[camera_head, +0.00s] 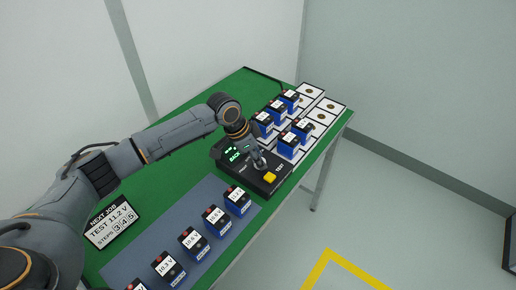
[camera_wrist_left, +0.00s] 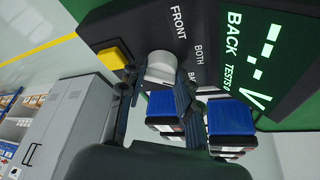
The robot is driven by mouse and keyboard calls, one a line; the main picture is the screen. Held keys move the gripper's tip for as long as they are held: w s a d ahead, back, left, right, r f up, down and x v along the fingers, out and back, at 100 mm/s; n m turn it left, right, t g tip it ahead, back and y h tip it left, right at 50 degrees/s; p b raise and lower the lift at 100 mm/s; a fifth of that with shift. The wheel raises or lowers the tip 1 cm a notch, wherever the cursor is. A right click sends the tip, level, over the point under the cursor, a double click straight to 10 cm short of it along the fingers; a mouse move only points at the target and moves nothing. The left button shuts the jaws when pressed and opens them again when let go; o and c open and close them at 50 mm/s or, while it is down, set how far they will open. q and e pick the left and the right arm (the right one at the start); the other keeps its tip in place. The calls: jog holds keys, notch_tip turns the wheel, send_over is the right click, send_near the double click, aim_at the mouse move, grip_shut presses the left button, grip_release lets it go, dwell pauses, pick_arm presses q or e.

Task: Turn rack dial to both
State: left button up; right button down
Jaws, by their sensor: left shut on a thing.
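The rack dial is a pale round knob (camera_wrist_left: 160,68) on the dark test box (camera_wrist_left: 222,50), in the left wrist view. The labels FRONT, BOTH and one starting with BA, partly hidden, stand around it. The box's green display (camera_wrist_left: 236,35) reads BACK. My left gripper (camera_wrist_left: 158,88) is shut on the dial, one finger on each side. The fingers hide part of the knob, so its pointer cannot be read. In the head view, my left gripper (camera_head: 260,163) is down on the test box (camera_head: 244,177). My right gripper is not in view.
A yellow button (camera_head: 270,176) sits beside the dial. Blue batteries (camera_head: 288,145) stand in white racks (camera_head: 324,116) behind the box. Several more stand on the blue-grey mat (camera_head: 165,237) in front. A job card (camera_head: 112,224) reads TEST 11.2 V.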

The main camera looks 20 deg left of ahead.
pick_arm(q)
jog(key=n+p, duration=0.1)
jog(key=p, duration=0.1)
jog(key=n+y+p, duration=0.1)
jog(key=n+p, duration=0.1)
jog(key=p, duration=0.1)
jog(key=n+t+p, duration=0.1)
jog(key=n+p, duration=0.1)
jog(key=shift+s+d+r+y, duration=0.15)
jog(key=shift+d+r+y, duration=0.05)
jog(key=shift+r+y, duration=0.1)
jog(key=shift+f+n+t+y+p, duration=0.3)
jog(key=shift+n+p, duration=0.7)
jog(key=shift+p, duration=0.35)
jog(key=o, duration=1.2)
jog(key=shift+c, duration=0.2)
jog(key=shift+r, duration=0.15)
jog(key=v, duration=1.1)
jog(key=shift+r, duration=0.3)
jog(key=shift+s, duration=0.15)
